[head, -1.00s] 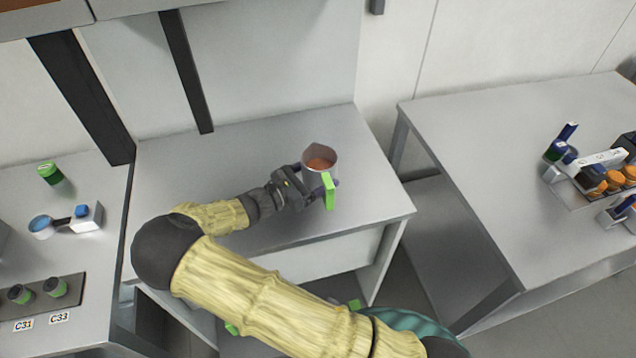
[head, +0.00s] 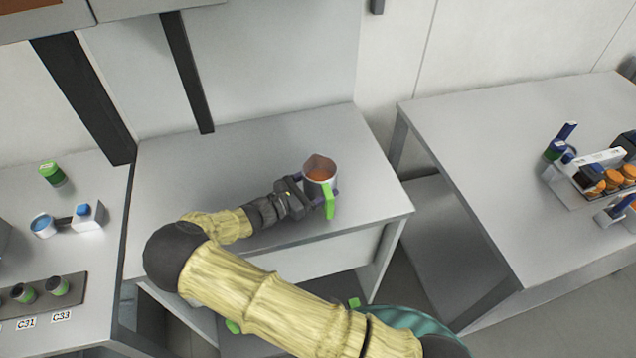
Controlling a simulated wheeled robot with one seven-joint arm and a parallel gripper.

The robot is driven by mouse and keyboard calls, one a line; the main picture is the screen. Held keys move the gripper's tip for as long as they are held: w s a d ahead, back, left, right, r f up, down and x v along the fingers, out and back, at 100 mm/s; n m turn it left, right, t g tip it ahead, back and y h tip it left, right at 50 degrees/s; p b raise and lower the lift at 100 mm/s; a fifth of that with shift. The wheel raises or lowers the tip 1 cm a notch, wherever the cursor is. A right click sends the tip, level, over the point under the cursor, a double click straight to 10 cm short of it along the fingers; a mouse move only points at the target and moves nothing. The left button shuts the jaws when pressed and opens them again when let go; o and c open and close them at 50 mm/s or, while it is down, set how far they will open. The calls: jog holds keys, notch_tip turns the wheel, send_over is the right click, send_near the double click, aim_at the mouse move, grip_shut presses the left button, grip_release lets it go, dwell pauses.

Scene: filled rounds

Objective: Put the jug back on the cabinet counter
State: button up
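The jug (head: 321,176) is a grey, open-topped vessel with orange-brown contents and a green handle (head: 329,203) facing the front. It is upright over the right half of the cabinet counter (head: 215,165). Its base is largely hidden, so I cannot tell for sure whether it touches the surface. My gripper (head: 319,183) reaches in from the left, with dark fingers on both sides of the jug, and appears shut on its body.
A side bench at left holds a green-capped container (head: 51,173), a blue-topped device (head: 87,217) and a rack (head: 40,297) with vials. A separate table (head: 470,150) at right carries a tray of orange-capped jars (head: 611,180). The counter around the jug is clear.

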jog(key=o, duration=1.5)
jog(key=shift+f, duration=0.1)
jog(key=shift+c, duration=0.2)
jog(key=shift+r, duration=0.2)
jog(key=b+v, duration=0.3)
jog(key=v, duration=0.8)
jog(key=shift+s+f, duration=0.1)
jog(key=shift+f, duration=0.05)
jog(key=shift+s+a, duration=0.25)
jog(key=shift+a, duration=0.1)
